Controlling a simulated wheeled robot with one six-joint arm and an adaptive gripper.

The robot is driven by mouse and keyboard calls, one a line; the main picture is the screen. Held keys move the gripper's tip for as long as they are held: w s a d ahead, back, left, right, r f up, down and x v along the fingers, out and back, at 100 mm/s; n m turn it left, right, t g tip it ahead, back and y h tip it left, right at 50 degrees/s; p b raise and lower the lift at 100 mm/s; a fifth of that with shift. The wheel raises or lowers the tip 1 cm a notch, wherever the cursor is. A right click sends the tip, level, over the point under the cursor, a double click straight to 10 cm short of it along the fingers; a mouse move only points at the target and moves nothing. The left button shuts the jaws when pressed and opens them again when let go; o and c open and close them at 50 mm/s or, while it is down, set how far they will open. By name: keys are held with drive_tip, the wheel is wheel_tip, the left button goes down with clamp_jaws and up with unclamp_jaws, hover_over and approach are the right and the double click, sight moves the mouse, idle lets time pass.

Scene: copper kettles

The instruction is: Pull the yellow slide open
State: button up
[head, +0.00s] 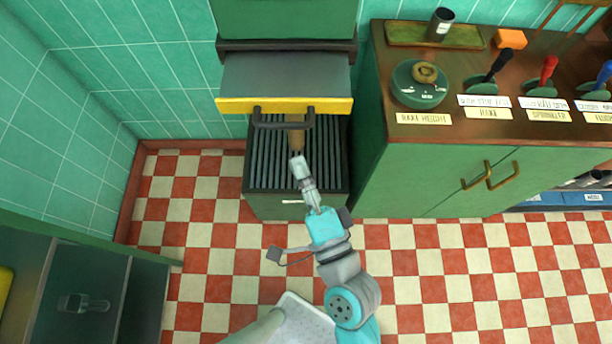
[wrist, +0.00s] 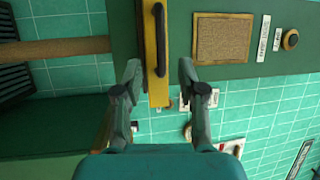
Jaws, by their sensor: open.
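The yellow slide (head: 240,105) has a yellow front edge and a grey top, below a green cabinet body in the head view. A dark bar handle (head: 284,125) stands out from its front. My gripper (head: 297,162) is just below the handle in the head view, apart from it as far as I can tell. In the wrist view the yellow front (wrist: 151,60) and the dark handle (wrist: 159,40) lie ahead, between the lines of my open fingers (wrist: 159,75). Nothing is held. The exact gap to the handle is hard to judge.
A green counter (head: 385,185) with labelled levers stands right. An open green cabinet (head: 145,300) stands lower left. Checkered floor (head: 200,215) is clear between.

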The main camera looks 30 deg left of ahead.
drive_tip(key=shift+v, duration=1.15)
drive_tip(key=s+d+f+t+h, duration=0.1)
drive_tip(key=d+f+h, duration=0.2)
drive_tip(key=d, duration=0.3)
drive_tip(key=d+f+n+t+h, duration=0.1)
drive_tip(key=d+f+h, duration=0.2)
drive_tip(key=d, duration=0.3)
drive_tip(key=s+d+f+t+h, duration=0.1)
drive_tip(key=d+f+t+h, duration=0.15)
drive_tip(key=d, duration=0.35)
drive_tip(key=s+d+f+n+g+h, duration=0.1)
drive_tip(key=s+d+n+h, duration=0.4)
drive_tip(key=s+d, duration=0.7)
drive_tip(key=s+h, duration=0.2)
drive_tip(key=shift+d+f+h, duration=0.2)
drive_tip(key=shift+d+h, duration=0.1)
drive_tip(key=shift+h, duration=0.05)
